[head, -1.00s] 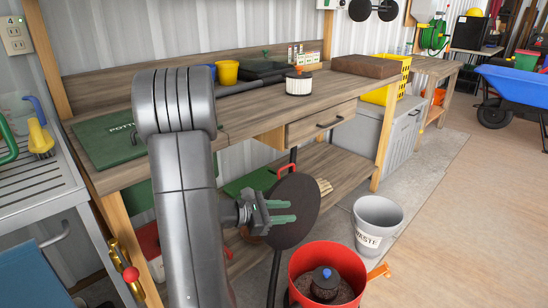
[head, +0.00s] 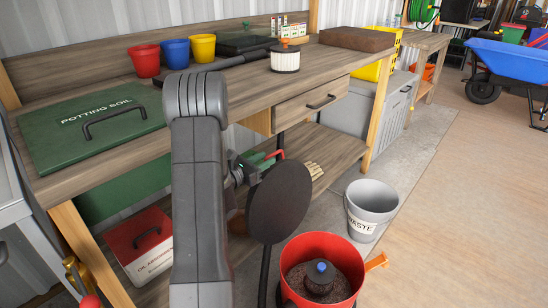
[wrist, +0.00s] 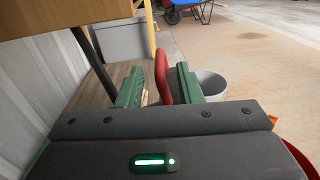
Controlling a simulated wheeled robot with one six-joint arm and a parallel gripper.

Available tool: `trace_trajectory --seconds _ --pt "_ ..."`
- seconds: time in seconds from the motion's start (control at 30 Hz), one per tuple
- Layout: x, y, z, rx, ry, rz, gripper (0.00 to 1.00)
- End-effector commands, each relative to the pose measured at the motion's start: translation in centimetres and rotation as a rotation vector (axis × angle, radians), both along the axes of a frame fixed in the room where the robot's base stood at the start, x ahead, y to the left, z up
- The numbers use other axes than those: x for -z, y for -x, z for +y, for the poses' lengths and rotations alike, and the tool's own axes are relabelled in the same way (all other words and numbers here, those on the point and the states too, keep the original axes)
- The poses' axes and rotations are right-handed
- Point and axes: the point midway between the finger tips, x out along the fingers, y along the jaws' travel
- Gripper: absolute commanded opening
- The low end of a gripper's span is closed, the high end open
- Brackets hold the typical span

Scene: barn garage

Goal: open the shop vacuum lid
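The shop vacuum's red drum (head: 358,286) stands on the floor, its top uncovered. Inside sits a dark filter with a blue knob (head: 321,267). The round dark lid (head: 280,202) stands steeply tilted up behind and left of the drum, its dark face toward the head camera. Its red handle (head: 270,157) shows past the upper left edge. My gripper (head: 258,160) is at the lid's far side, partly hidden by it. In the wrist view the green fingers (wrist: 161,88) are apart, with the red handle (wrist: 161,75) between them; I cannot tell whether either finger touches it.
A wooden workbench (head: 235,104) with a lower shelf stands close behind my arm. A grey waste bin (head: 371,208) stands right of the lid. An orange piece (head: 376,262) juts from the drum's right side. The floor farther right is open.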

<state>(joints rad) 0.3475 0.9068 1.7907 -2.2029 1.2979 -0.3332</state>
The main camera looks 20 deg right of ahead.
Motion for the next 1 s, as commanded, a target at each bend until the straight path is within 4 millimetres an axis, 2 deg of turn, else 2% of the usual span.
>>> trace_trajectory --seconds 0.1,0.3,0.67,0.83,0.87,1.0 --pt "0.2 -0.6 -2.2 0.004 0.0 -0.002 0.33" --pt "0.1 -1.5 -4.3 0.001 -0.001 -0.002 0.33" --pt "0.0 -1.7 -4.8 0.0 -0.001 0.0 0.33" --pt "0.0 -1.7 -4.8 0.0 -0.001 0.0 0.03" --pt "0.0 -1.7 -4.8 0.0 -0.001 -0.001 0.0" --pt "0.0 -1.7 -4.8 0.0 -0.001 -0.001 0.0"
